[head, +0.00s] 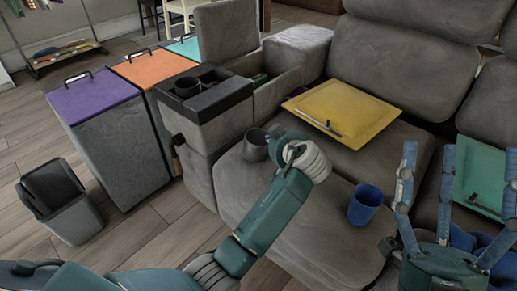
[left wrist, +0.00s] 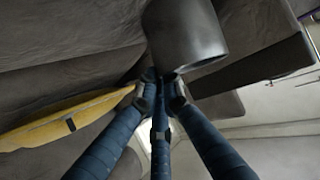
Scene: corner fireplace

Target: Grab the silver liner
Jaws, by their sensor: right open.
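A dark silver-grey cylinder (head: 255,146), which looks like the silver liner, stands upright on the sofa seat beside the console. It also shows large in the left wrist view (left wrist: 187,32), its open rim towards my fingers. My left gripper (left wrist: 160,78) has its fingertips drawn together at the edge of this rim and looks shut on it; the exact contact is partly hidden. In the head view my left wrist hides most of those fingers. My right gripper (head: 450,165) is open and empty at the lower right, its fingers spread upward.
A blue cup (head: 365,204) stands on the seat. A yellow tray (head: 350,110) with a dark stick lies behind. The console (head: 215,100) holds a dark cup. Purple (head: 95,97) and orange (head: 152,68) lidded bins and a grey waste bin (head: 75,221) stand left. A green tray (head: 480,175) lies right.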

